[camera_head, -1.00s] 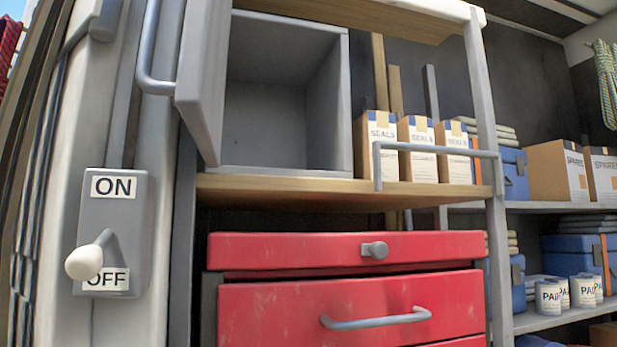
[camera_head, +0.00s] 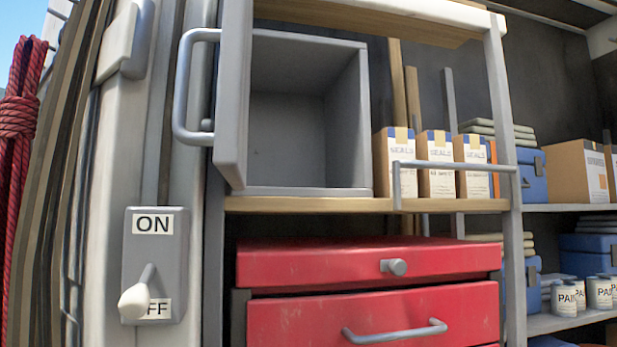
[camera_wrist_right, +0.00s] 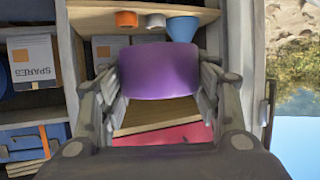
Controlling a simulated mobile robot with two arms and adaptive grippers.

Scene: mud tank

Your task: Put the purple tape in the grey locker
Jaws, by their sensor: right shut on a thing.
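The grey locker (camera_head: 368,130) stands on a wooden shelf in the head view, above the red drawers. Its door (camera_head: 232,95) is swung open at the left, and the inside I can see is empty. The purple tape (camera_wrist_right: 160,70) shows in the right wrist view. My right gripper (camera_wrist_right: 162,95) is shut on the purple tape, with one finger on each side of it. Neither gripper shows in the head view, and my left gripper is not seen at all.
A red drawer unit (camera_head: 370,265) is below the locker. A metal rail (camera_head: 455,166) runs before the SEALS boxes (camera_head: 437,163) to its right. An ON/OFF switch (camera_head: 155,265) is at the left. In the right wrist view, an orange item (camera_wrist_right: 127,19) and a blue funnel-like item (camera_wrist_right: 182,28) lie beyond the tape.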

